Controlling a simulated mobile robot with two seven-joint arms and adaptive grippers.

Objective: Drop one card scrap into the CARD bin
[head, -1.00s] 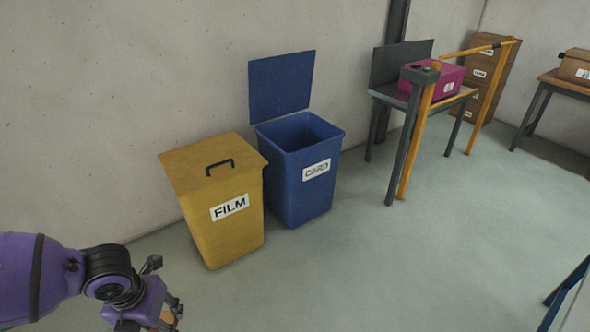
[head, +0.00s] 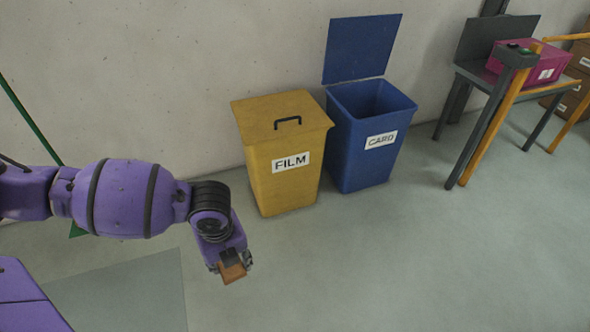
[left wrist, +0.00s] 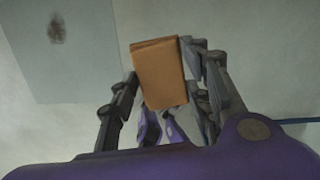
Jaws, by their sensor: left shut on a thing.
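The blue CARD bin (head: 365,145) stands against the wall with its lid (head: 361,48) raised upright behind the opening. My left gripper (head: 231,264) is shut on a brown card scrap (head: 233,273), in front of and left of the bins, above the floor. In the left wrist view the card scrap (left wrist: 160,75) is a folded brown piece between the fingers of the left gripper (left wrist: 165,95). The inside of the CARD bin is dark and its bottom is hidden. My right gripper is not in view.
The yellow FILM bin (head: 283,165), lid closed with a black handle, stands directly left of the CARD bin. A table (head: 478,72) with a magenta box (head: 530,62) and a yellow-railed frame stands to the right. The floor in front of the bins is clear.

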